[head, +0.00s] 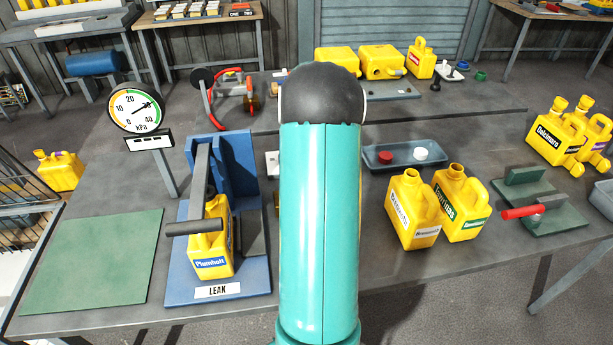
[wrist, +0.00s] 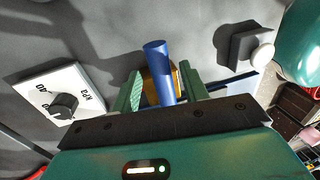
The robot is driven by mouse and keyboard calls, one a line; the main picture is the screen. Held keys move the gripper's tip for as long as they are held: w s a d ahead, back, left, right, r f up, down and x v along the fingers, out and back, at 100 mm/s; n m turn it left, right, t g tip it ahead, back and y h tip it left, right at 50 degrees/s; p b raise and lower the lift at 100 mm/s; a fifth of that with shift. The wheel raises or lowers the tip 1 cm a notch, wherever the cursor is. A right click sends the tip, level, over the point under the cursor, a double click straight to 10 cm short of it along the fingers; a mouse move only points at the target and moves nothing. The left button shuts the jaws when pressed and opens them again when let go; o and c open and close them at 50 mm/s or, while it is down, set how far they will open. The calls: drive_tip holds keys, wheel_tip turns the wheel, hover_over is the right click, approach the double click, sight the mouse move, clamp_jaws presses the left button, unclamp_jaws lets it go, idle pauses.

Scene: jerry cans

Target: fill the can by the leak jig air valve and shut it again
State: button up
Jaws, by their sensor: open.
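The blue leak jig (head: 235,155) stands left of centre on the table in the head view. A yellow can (head: 212,262) labelled Plumbolt stands upright in it, under a grey clamp bar (head: 200,180). The pressure gauge (head: 136,109) stands behind the jig; its needle points to the upper right, around 30 kPa. In the wrist view, a blue lever (wrist: 158,62) on a brass body, seemingly the air valve, stands between the two green fingers of my gripper (wrist: 161,88). The fingers are open, one either side; contact cannot be told.
In the wrist view, a white plate with a black knob (wrist: 64,104) lies left and a dark block (wrist: 243,46) right. Two yellow cans (head: 415,215), a tray with caps (head: 375,165) and a green fixture (head: 545,215) stand right. A green mat (head: 90,260) lies bare.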

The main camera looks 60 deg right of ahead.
wheel_tip(320, 180, up, 13)
drive_tip(key=w+d, duration=0.1)
drive_tip(key=d, duration=0.1)
drive_tip(key=shift+w+r, duration=0.15)
drive_tip(key=shift+w, duration=0.25)
drive_tip(key=w+a+r+m+t+h, duration=0.1)
drive_tip(key=w+a+r, duration=0.2)
drive_tip(key=a, duration=0.4)
drive_tip(key=w+a+r+m+h, duration=0.1)
drive_tip(key=w+a+r, duration=0.2)
drive_tip(key=a, duration=0.4)
drive_tip(key=s+a+r+m+t, duration=0.1)
drive_tip(key=a, duration=0.6)
drive_tip(key=s+a+m+t, duration=0.1)
drive_tip(key=a, duration=0.7)
drive_tip(key=s+a+r+m+t, duration=0.1)
drive_tip(key=a, duration=0.6)
drive_tip(key=shift+a+r+h, duration=0.35)
drive_tip(key=shift+h, duration=0.05)
drive_tip(key=s+a+f+m+t+y, duration=0.1)
drive_tip(key=s+a+f+m+t, duration=0.2)
drive_tip(key=s+a, duration=0.4)
drive_tip(key=a, duration=0.3)
drive_tip(key=shift+a+f, duration=0.2)
drive_tip(key=shift+a, duration=0.1)
